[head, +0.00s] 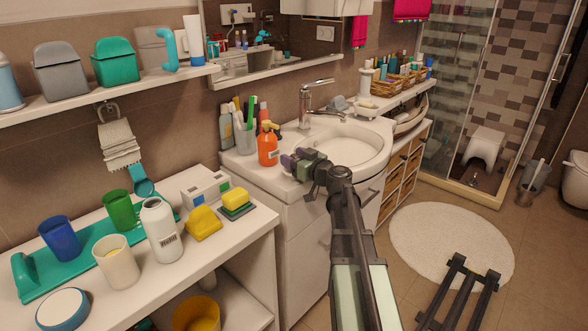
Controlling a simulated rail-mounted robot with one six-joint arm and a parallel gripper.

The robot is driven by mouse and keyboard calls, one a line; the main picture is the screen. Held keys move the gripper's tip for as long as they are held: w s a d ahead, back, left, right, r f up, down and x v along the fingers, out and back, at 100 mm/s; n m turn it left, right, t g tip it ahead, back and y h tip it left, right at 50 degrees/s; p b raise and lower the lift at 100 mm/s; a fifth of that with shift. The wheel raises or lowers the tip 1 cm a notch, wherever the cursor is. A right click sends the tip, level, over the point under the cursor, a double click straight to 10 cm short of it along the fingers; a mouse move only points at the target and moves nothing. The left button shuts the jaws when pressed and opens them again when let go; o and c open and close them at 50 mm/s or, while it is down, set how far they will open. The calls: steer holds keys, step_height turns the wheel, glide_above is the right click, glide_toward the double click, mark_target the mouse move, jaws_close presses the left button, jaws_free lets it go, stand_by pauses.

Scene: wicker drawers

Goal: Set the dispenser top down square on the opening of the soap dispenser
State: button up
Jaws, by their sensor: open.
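My gripper (296,161) is above the front left edge of the white washbasin (345,150). Its jaws are small in this view; they look open, and I see nothing between them. A pale, upright container (366,78) stands behind the basin at its right; it may be the soap dispenser, but its opening cannot be made out. I cannot single out a separate dispenser top.
A cup with brushes (244,140) and several bottles stand at the basin's back left. The chrome faucet (308,105) rises behind the bowl. Wicker baskets (388,86) sit on the right shelf. The left shelf unit (235,237) holds cups, a white bottle (161,230) and sponges.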

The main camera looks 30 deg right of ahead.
mark_target(294, 155)
steer(key=c, duration=1)
steer(key=shift+r, duration=0.15)
step_height(294, 155, up, 20)
steer(key=p, duration=2)
